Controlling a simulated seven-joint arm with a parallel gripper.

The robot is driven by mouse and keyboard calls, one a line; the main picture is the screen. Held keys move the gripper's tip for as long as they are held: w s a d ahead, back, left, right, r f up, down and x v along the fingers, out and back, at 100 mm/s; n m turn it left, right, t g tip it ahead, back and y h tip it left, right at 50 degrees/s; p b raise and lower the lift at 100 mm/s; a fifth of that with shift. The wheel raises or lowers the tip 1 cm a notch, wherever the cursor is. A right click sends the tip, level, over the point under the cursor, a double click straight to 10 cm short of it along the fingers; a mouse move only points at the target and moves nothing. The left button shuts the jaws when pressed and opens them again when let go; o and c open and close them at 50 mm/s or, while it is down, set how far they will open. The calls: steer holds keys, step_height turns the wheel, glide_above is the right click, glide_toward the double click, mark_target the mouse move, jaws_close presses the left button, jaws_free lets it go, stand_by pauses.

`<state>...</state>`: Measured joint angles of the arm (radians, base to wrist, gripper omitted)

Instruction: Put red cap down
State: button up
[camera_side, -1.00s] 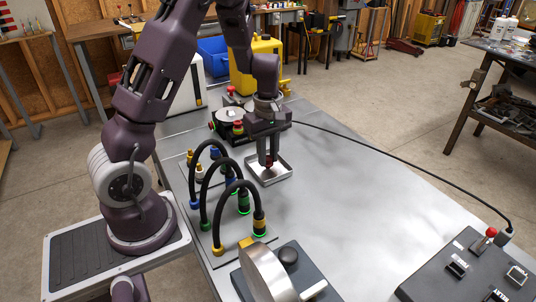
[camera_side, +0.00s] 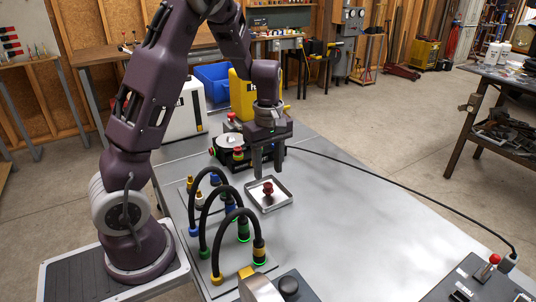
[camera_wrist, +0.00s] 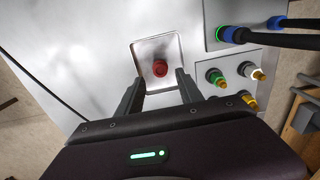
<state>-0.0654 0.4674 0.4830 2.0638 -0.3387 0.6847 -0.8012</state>
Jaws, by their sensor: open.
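The red cap (camera_side: 268,188) rests in a shallow square metal tray (camera_side: 283,200) on the table. In the wrist view the red cap (camera_wrist: 160,68) lies near the middle of the tray (camera_wrist: 143,47), beyond my fingertips. My gripper (camera_side: 268,174) is above the tray, with its two fingers apart and nothing between them. In the wrist view my gripper (camera_wrist: 157,75) also shows its fingers spread, one on each side of the tray's near edge.
Cables with blue, green and yellow connectors (camera_side: 243,230) arch on a panel left of the tray. A black device with a round top (camera_side: 230,143) stands behind it. A control box (camera_side: 475,282) is at front right. The table to the right is mostly clear.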

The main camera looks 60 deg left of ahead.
mark_target(268, 185)
steer(key=s+d+r+m+t, duration=0.1)
steer(key=s+d+r+m, duration=0.25)
steer(key=r, duration=0.35)
steer(key=s+d+r+m+t, duration=0.1)
steer(key=s+d+r+m, duration=0.2)
steer(key=r, duration=0.4)
steer(key=s+d+r+m+t, duration=0.1)
steer(key=s+d+m+t, duration=0.2)
steer(key=s+d+m, duration=0.5)
steer(key=s+m, duration=0.3)
steer(key=s, duration=0.1)
steer(key=shift+s+d+r+t, duration=0.25)
steer(key=shift+d+r+t, duration=0.05)
steer(key=shift+r, duration=0.1)
steer(key=shift+m, duration=0.25)
